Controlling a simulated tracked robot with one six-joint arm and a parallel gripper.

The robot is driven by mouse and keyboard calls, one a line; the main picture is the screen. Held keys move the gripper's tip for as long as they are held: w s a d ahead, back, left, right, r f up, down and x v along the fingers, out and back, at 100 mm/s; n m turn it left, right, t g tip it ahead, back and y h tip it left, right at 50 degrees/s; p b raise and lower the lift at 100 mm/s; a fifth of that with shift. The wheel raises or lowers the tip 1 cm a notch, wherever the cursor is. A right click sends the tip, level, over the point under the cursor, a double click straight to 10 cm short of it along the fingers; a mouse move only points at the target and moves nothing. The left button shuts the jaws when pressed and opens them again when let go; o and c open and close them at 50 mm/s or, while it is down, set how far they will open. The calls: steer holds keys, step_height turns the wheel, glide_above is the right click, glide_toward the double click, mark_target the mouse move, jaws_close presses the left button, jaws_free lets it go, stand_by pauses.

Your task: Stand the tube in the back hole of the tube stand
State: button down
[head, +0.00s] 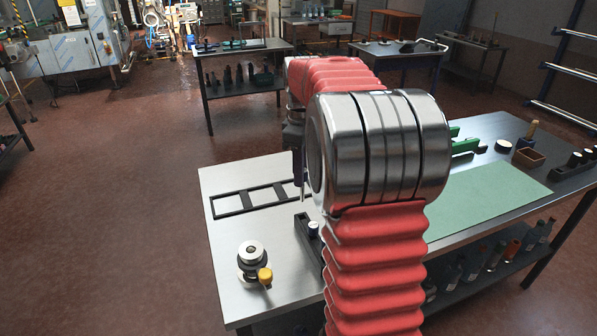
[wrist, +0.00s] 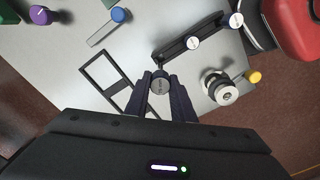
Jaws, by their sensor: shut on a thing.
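My gripper (wrist: 166,84) is shut on a dark tube with a grey round cap (wrist: 159,84), seen end-on between the fingers in the wrist view. The tube stand (wrist: 174,52) is a long black block; two white-capped tubes stand in it, one near its middle (wrist: 193,42) and one at its far end in that view (wrist: 236,20). The held tube is at or above the stand's other end; I cannot tell whether its foot is in a hole. In the head view my arm hides most of the gripper and much of the stand (head: 302,222).
A flat black frame with openings (head: 247,201) lies beside the stand. A round metal fixture with a yellow knob (head: 252,262) stands near the table's left front. A green mat (head: 490,200) covers the table's right part. Bare tabletop (head: 225,180) shows at the left.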

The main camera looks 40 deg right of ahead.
mark_target(301, 200)
steer(key=shift+f, duration=0.15)
steer(key=shift+f, duration=2.6)
steer(key=shift+f, duration=2.35)
stand_by(0.7)
steer(key=c, duration=1.4)
jaws_free()
steer(key=shift+c, duration=0.2)
steer(key=shift+r, duration=0.1)
step_height(301, 200, up, 14)
steer(key=shift+f, duration=0.25)
